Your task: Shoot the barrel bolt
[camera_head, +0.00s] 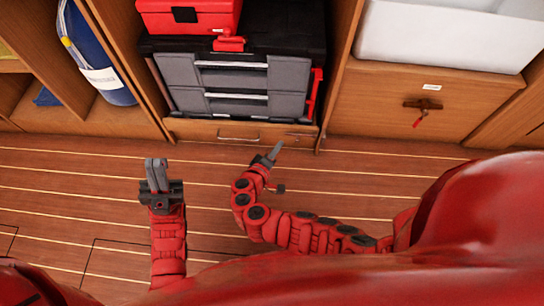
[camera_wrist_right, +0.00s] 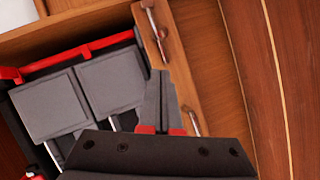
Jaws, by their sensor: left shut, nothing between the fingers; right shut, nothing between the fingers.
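A small metal barrel bolt (camera_head: 298,134) sits at the right end of the low wooden board (camera_head: 200,128) in front of the tool boxes. In the right wrist view the bolt (camera_wrist_right: 153,22) shows as a bright rod with a small red spot near one end. My right gripper (camera_head: 279,146) is shut and empty, its tips close below and left of the bolt. In the wrist view its fingers (camera_wrist_right: 161,78) lie over the board, apart from the rod in the picture; contact cannot be judged. My left gripper (camera_head: 156,162) is shut and empty above the floor, well left.
A metal pull handle (camera_head: 238,138) is on the same board and also shows in the wrist view (camera_wrist_right: 195,123). Grey tool drawers (camera_head: 237,85) and a red case (camera_head: 190,15) stand behind it. A red-handled fitting (camera_head: 422,108) is on the right panel. The plank floor (camera_head: 90,190) is clear.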

